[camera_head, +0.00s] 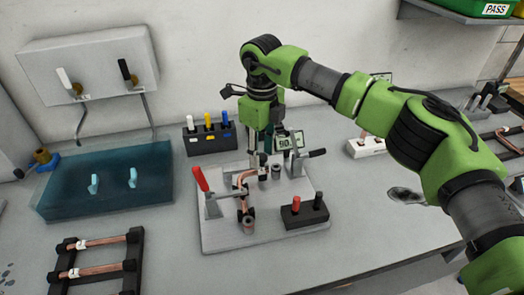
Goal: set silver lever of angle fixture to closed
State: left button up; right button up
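The angle fixture (225,232) is a light grey plate on the bench, with a small "90" sign (287,141) behind it. A clamp lever with a red grip (200,179) stands tilted at its left. A lever with a dark grip (317,153) lies nearly level at its right, on a silver metal bracket (296,165). I cannot tell for sure which one is the silver lever. A bent copper tube (240,181) sits in the middle. My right gripper (263,151) points down over the back of the fixture, between the levers; its fingertips are small and unclear. My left gripper is not in view.
A block with red and black pegs (304,214) sits at the plate's front right. A rack with coloured handles (209,136) stands behind. A blue box (105,187) and a copper tube rack (100,240) are at left. My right arm covers the right side.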

notch_tip(320, 180, up, 12)
dwell(0.5)
jog(key=shift+r, duration=0.1)
